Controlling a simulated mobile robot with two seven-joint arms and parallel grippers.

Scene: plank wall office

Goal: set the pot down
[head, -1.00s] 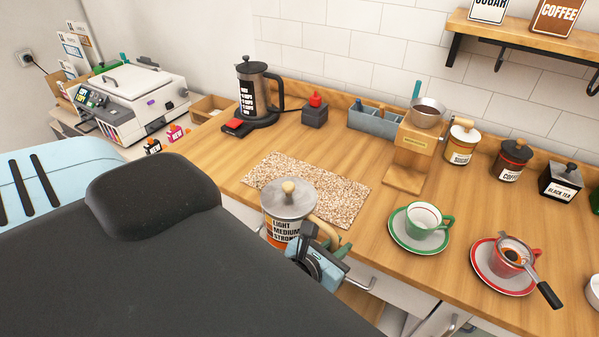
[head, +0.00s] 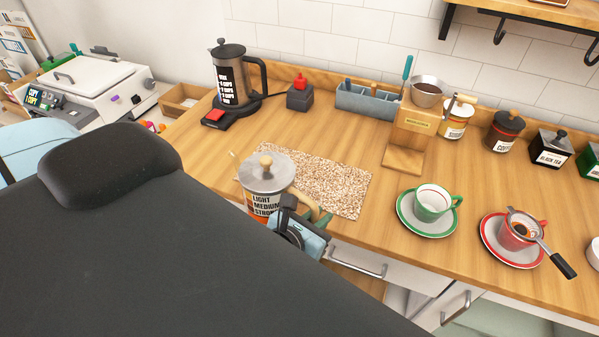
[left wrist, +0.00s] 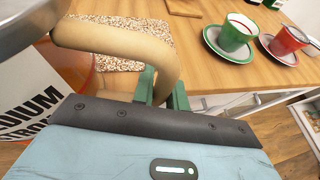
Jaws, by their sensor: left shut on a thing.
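The pot (head: 265,203) has a grey metal lid with a wooden knob, a label reading LIGHT MEDIUM STRONG and a tan handle. In the head view it is upright at the counter's front edge, hiding the front left part of a speckled mat (head: 330,187). I cannot tell whether its base touches anything. My left gripper (head: 302,208) is shut on the pot's handle. In the left wrist view the green fingers (left wrist: 161,88) close on the handle (left wrist: 125,42), and the pot's side (left wrist: 35,98) shows at the left. My right gripper is not in view.
A green cup (head: 432,203) and a red cup (head: 515,232) sit on saucers at the right. The counter between kettle and mat is clear.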

